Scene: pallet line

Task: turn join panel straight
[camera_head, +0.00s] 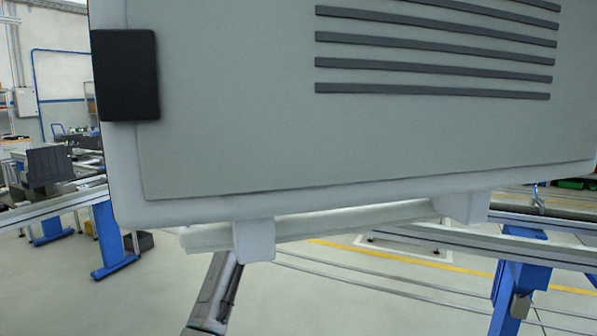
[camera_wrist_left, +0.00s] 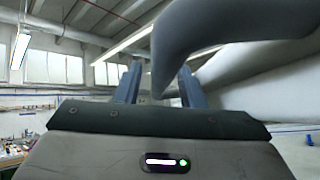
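A large pale grey panel (camera_head: 230,140) fills most of the head view, its lower edge sloping up to the right. It has dark horizontal slats (camera_head: 430,67) and a black block (camera_head: 126,75) at its left edge. A pale bar (camera_head: 345,221) runs under it between two brackets. My left gripper (camera_wrist_left: 160,82) shows in the left wrist view with its two blue-grey fingers apart. A smooth grey curved part (camera_wrist_left: 185,42) comes down across the space between them; I cannot tell whether they touch it. The left gripper is hidden in the head view. My right gripper is out of view.
A metal rail on blue legs (camera_head: 112,238) stands at the left, and another rail with a blue leg (camera_head: 514,285) at the right. A dark bin-like object (camera_head: 48,166) is behind at the left. Open floor with a yellow line shows under the panel.

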